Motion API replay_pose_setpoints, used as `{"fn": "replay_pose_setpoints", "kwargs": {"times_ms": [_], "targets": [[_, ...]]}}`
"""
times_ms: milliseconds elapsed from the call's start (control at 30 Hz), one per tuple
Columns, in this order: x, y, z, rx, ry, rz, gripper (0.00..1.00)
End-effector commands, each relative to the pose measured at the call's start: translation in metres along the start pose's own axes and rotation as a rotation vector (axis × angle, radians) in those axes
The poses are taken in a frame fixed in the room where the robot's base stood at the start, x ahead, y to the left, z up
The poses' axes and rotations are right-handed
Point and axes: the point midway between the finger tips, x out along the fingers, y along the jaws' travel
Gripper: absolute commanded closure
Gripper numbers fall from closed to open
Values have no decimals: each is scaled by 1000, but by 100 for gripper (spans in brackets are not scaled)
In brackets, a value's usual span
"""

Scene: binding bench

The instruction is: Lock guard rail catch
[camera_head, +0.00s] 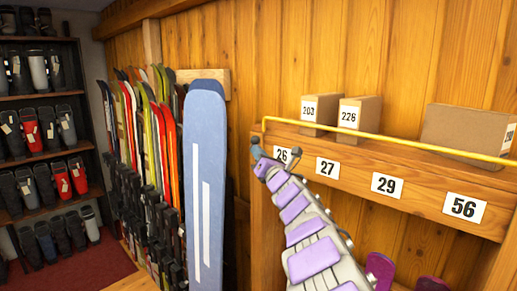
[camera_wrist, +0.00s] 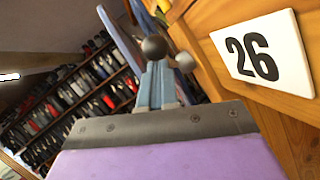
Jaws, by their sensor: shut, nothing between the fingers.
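The yellow guard rail (camera_head: 385,140) runs along the front of the wooden shelf and bends down at its left end. My gripper (camera_head: 260,153) is just below that left end, beside the shelf's left corner. In the wrist view my gripper (camera_wrist: 160,82) shows narrow blue-grey fingers close together, shut and empty. A dark round knob (camera_wrist: 154,47) and a paler grey knob (camera_wrist: 186,61) show at and beside the fingertips. I cannot tell whether either knob belongs to the catch or whether the fingers touch it. The catch is not clearly visible.
The wooden shelf (camera_head: 340,170) bears number plates, with the 26 plate (camera_wrist: 258,55) close on the right in the wrist view. Small cartons (camera_head: 358,114) stand on top. A blue ski (camera_head: 205,185) stands upright left of my gripper. Boot racks (camera_head: 40,155) are farther left.

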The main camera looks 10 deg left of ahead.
Motion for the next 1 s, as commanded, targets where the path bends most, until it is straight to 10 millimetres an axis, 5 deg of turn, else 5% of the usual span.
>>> {"fn": "replay_pose_setpoints", "kwargs": {"times_ms": [333,1000], "targets": [[12,11,21,-76,198,-74,100],[23,16,22,-131,355,-132,100]]}}
